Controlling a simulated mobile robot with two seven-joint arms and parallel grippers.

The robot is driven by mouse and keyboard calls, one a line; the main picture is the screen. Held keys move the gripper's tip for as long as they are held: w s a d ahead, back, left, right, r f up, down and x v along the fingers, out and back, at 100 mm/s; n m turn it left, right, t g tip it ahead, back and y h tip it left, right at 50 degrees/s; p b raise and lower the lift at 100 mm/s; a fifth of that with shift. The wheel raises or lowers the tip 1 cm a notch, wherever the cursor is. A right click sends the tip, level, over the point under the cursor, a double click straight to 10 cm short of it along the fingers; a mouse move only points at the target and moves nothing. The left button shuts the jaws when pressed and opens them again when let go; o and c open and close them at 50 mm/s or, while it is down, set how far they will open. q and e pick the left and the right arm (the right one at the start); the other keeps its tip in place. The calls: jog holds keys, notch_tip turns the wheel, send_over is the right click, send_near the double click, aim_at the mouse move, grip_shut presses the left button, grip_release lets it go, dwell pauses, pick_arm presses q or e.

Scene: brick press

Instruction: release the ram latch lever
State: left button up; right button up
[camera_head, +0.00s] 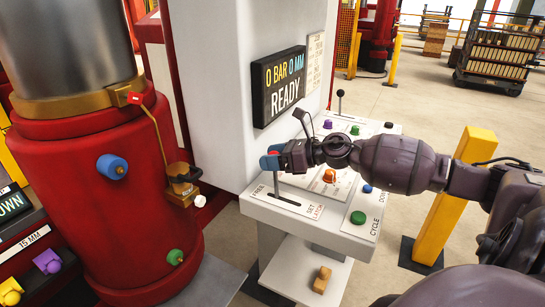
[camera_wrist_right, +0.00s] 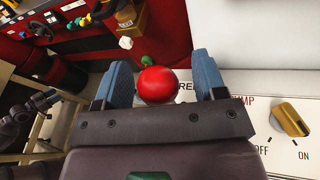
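The ram latch lever (camera_head: 276,188) is a grey shaft standing in a slot on the white control console, between the labels FREE and SET LATCH. Its foot looks nearer the FREE end. Its red ball knob (camera_wrist_right: 158,85) shows between the blue fingers of my right gripper (camera_wrist_right: 162,88) in the wrist view. The fingers are apart, one on each side of the ball, with a narrow gap at the right finger. In the head view my right gripper (camera_head: 272,161) is at the lever's top and hides most of the knob.
The console (camera_head: 330,225) also carries a green CYCLE button (camera_head: 358,217), an orange knob (camera_head: 329,176) and another lever (camera_head: 340,102). A display (camera_head: 279,85) reads READY. The red press (camera_head: 90,200) stands at left, a yellow post (camera_head: 455,195) at right. A yellow PUMP knob (camera_wrist_right: 290,118) lies right of my gripper.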

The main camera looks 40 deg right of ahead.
jog(key=shift+s, duration=0.1)
jog(key=v, duration=1)
jog(key=shift+s+d+r, duration=0.15)
jog(key=shift+s+r, duration=0.05)
jog(key=shift+s, duration=0.15)
dwell(0.6)
